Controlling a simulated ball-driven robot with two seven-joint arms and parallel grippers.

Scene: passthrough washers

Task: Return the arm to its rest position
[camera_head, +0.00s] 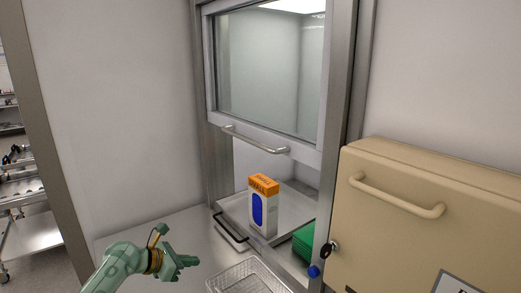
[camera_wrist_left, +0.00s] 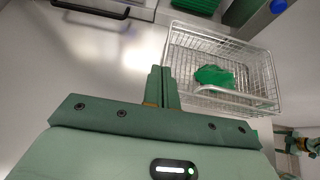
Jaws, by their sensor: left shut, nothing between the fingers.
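My left gripper (camera_head: 189,262) is over the steel counter at the lower left in the head view, to the left of the wire basket. In the left wrist view its two fingers (camera_wrist_left: 161,86) are together, with nothing between them. The fingers point towards the counter beside the basket. Part of another green arm of mine shows at the right edge of the left wrist view; its gripper cannot be made out.
A wire basket (camera_head: 247,276) stands on the counter; a green item (camera_wrist_left: 214,76) lies in it. An orange-topped white carton (camera_head: 263,207) stands in the hatch under the raised glass sash (camera_head: 270,75). A beige cabinet (camera_head: 430,215) is at right. The counter's left part is clear.

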